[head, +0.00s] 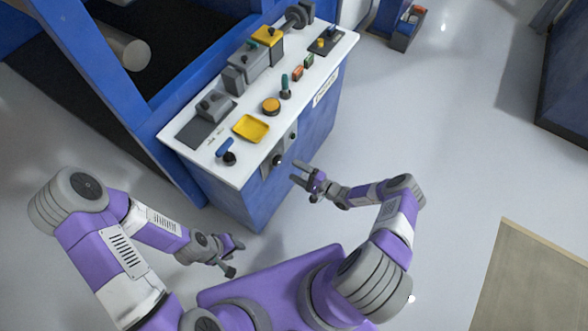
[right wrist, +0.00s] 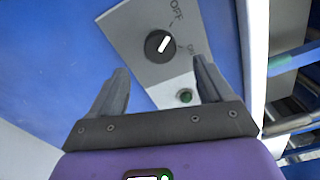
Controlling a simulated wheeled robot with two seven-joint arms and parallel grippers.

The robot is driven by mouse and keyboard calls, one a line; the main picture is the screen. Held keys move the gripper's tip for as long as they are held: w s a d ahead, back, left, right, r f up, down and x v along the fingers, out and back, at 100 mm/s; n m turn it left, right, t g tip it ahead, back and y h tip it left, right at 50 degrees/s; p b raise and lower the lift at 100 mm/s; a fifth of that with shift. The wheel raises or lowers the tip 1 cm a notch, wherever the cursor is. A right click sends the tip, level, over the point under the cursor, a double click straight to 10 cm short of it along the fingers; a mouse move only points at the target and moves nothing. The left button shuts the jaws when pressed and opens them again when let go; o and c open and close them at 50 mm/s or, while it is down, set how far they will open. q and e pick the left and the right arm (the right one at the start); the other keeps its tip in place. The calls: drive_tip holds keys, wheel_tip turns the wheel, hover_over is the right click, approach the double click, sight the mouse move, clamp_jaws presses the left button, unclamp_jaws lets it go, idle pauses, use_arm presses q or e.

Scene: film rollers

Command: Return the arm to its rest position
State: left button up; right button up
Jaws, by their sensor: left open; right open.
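My right gripper (head: 296,173) is open and empty in front of the blue cabinet's side, close to a grey switch panel (head: 285,151). In the right wrist view my right gripper (right wrist: 160,80) has its two fingers apart. Beyond them is the panel (right wrist: 128,28) with a black rotary knob (right wrist: 152,46) and its white pointer, near the OFF and ON lettering. A green button or lamp (right wrist: 185,96) lies below the knob, between the fingers. My left gripper (head: 233,256) is open and empty, low at the left, apart from the cabinet.
The white-topped blue cabinet (head: 188,140) carries grey boxes, a yellow tray (head: 251,128), an orange-topped round part (head: 271,106) and a blue-handled tool (head: 226,151). A blue frame with a roller (head: 124,46) stands behind it. The floor at the right is clear up to a beige surface (head: 535,285).

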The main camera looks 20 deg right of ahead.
idle(0.4)
drive_tip(key=s+a+n+g+y, duration=0.1)
drive_tip(key=s+a+n+g, duration=0.5)
drive_tip(key=s+a+g, duration=0.75)
drive_tip(key=s+d+r+n+h, duration=0.3)
drive_tip(key=s+r+n+h, duration=0.2)
drive_tip(key=s+r+h, duration=0.2)
drive_tip(key=shift+s+r+h, duration=0.4)
drive_tip(key=shift+s+r, duration=0.1)
drive_tip(key=shift+s, duration=0.6)
